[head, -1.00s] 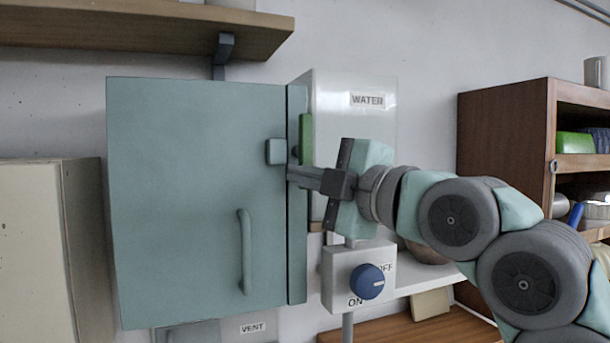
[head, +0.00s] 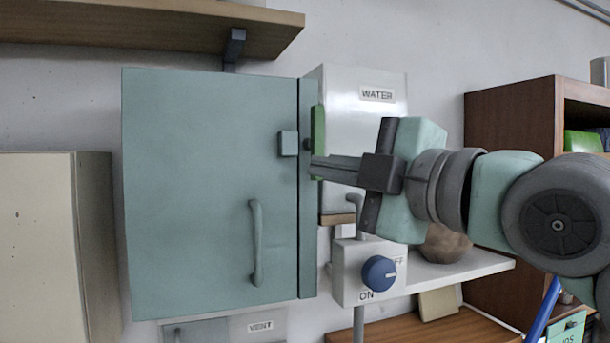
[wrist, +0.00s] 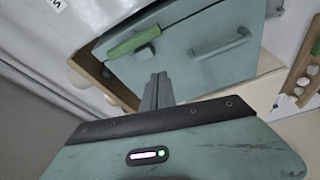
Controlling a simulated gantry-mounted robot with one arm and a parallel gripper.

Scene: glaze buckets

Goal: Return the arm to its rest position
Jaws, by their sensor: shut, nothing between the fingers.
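My gripper (head: 318,167) is shut and empty. In the head view its fingertips point left, in front of the right edge of the teal cabinet (head: 200,180), close to the green strip (head: 318,130) there. In the wrist view my gripper (wrist: 158,78) also shows shut, below the green bar (wrist: 134,43) and the teal cabinet door (wrist: 190,45). The picture does not show clearly whether the fingertips touch the cabinet. My arm reaches in from the right side of the head view.
A white tank marked WATER (head: 378,80) stands behind my gripper. A control box with a blue knob (head: 379,273) sits below it. A white shelf (head: 455,272) holds a brown round object (head: 445,241). A wooden shelf unit (head: 510,135) stands right, a cream cabinet (head: 45,250) left.

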